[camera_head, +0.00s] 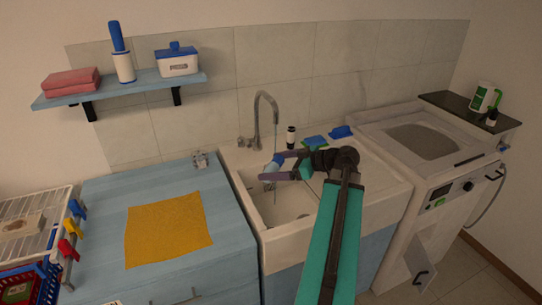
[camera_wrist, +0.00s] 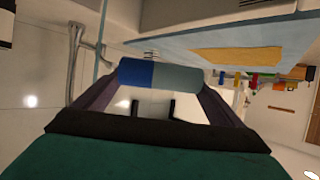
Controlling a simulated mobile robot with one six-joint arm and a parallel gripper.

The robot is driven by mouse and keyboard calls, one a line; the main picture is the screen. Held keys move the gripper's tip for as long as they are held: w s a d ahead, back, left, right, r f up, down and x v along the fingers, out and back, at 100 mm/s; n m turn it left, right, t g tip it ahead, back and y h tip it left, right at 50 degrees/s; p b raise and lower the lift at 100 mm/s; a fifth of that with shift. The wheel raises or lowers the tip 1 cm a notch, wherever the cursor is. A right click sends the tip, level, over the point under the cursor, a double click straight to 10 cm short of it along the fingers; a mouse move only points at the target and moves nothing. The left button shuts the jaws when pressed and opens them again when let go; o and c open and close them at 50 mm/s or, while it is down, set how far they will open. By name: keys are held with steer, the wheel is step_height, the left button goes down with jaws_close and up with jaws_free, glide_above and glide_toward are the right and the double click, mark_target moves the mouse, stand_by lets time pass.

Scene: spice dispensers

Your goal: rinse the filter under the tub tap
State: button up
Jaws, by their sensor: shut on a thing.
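My gripper (camera_head: 273,168) is over the tub (camera_head: 256,207), below the spout of the grey tap (camera_head: 258,115). It is shut on the filter (camera_head: 278,158), a small cylinder with a blue end and a grey end. In the wrist view the filter (camera_wrist: 137,73) lies crosswise between the fingertips (camera_wrist: 160,76). A thin pale-blue line like a water stream (camera_wrist: 102,45) runs down left of the filter there, apart from it in the picture. In the head view a faint line drops from the spout near the filter; whether it touches the filter I cannot tell.
A blue counter with a yellow cloth (camera_head: 167,229) is left of the tub. A white washing machine (camera_head: 440,195) is at right. A shelf (camera_head: 125,89) hangs upper left.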

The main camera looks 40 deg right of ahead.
mark_target(276, 165)
steer(key=shift+s+a+r, duration=0.1)
stand_by(0.6)
steer(key=shift+s+a+r, duration=1)
steer(key=shift+s+r, duration=0.15)
steer(key=shift+r, duration=0.05)
steer(key=shift+b, duration=0.6)
steer(key=b, duration=0.5)
steer(key=shift+s+a+r, duration=0.15)
steer(key=shift+s+r, duration=0.2)
steer(key=b, duration=0.3)
steer(key=shift+s+a+r+b, duration=0.15)
steer(key=shift+s+a+b, duration=0.1)
steer(key=shift+b, duration=0.1)
steer(key=shift+s+a+r+b, duration=0.1)
steer(key=shift+a+r+b, duration=0.1)
steer(key=shift+b, duration=0.15)
